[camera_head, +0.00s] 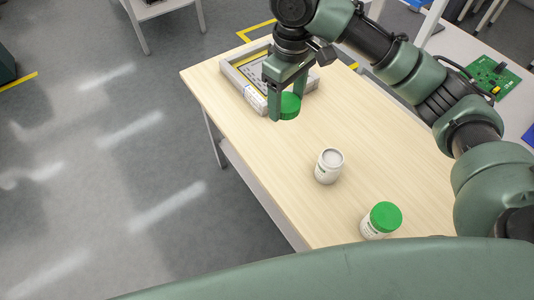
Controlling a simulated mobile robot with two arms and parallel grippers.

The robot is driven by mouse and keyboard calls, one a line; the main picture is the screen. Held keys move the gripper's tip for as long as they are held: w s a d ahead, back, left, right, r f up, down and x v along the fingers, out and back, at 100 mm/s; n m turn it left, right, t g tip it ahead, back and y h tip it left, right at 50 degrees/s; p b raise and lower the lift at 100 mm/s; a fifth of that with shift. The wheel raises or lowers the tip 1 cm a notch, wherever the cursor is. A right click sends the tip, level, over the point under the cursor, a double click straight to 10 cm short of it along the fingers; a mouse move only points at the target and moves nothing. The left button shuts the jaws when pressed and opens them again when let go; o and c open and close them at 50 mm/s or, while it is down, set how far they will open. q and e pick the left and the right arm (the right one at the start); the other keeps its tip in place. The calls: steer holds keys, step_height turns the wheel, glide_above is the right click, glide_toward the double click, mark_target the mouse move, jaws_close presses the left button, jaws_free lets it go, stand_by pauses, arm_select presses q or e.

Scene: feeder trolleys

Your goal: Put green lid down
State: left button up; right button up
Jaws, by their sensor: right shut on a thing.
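My right gripper (286,108) is shut on a green lid (291,106) and holds it over the wooden table (330,125), near the grey tray. Whether the lid touches the table or hangs a little above it I cannot tell. An open white jar (328,168) stands upright on the table, with its pale contents or opening facing up. A second white jar (374,230) with a green lid (386,216) on it stands nearer to me. My left gripper does not show.
A grey tray (236,76) with a labelled box (256,98) in it lies at the far left of the table. A green circuit board (493,75) lies on another table at the right. The table between the jars and the tray is clear.

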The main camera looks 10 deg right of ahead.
mark_target(275, 152)
steer(key=shift+w+a+f+n, duration=0.1)
steer(key=shift+w+a+n, duration=0.55)
steer(key=shift+w, duration=0.2)
steer(key=shift+w+a+f+n, duration=0.1)
steer(key=shift+w+n, duration=0.15)
step_height(275, 152, down, 20)
steer(key=shift+r+b, duration=0.2)
steer(key=shift+b, duration=0.5)
steer(key=shift+f, duration=0.3)
steer(key=o, duration=1.6)
steer(key=shift+c, duration=0.2)
step_height(275, 152, up, 13)
steer(key=shift+f, duration=0.15)
